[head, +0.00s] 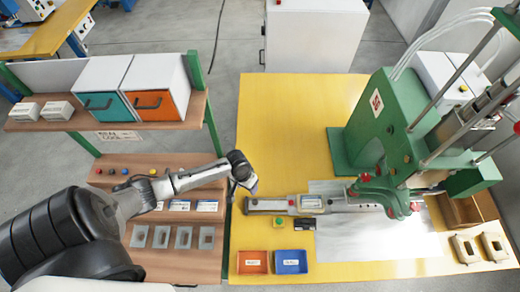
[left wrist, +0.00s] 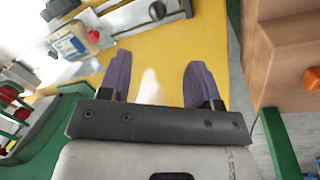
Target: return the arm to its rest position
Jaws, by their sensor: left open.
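My left arm (head: 178,183) comes in from the left over the brown shelf unit. Its gripper (head: 244,186) hangs above the left edge of the yellow table (head: 285,105), near the left end of a long grey fixture (head: 268,205). In the left wrist view, the two purple fingers of this gripper (left wrist: 158,78) stand wide apart with nothing between them. Yellow tabletop shows beyond the fingers. My right gripper is in neither view.
A green welding machine (head: 375,130) stands on the table's right side. An orange tray (head: 253,262) and a blue tray (head: 291,262) lie at the front. The shelf unit (head: 175,258) holds several grey parts; teal and orange-fronted boxes (head: 150,103) stand on its upper shelf. The table's back is clear.

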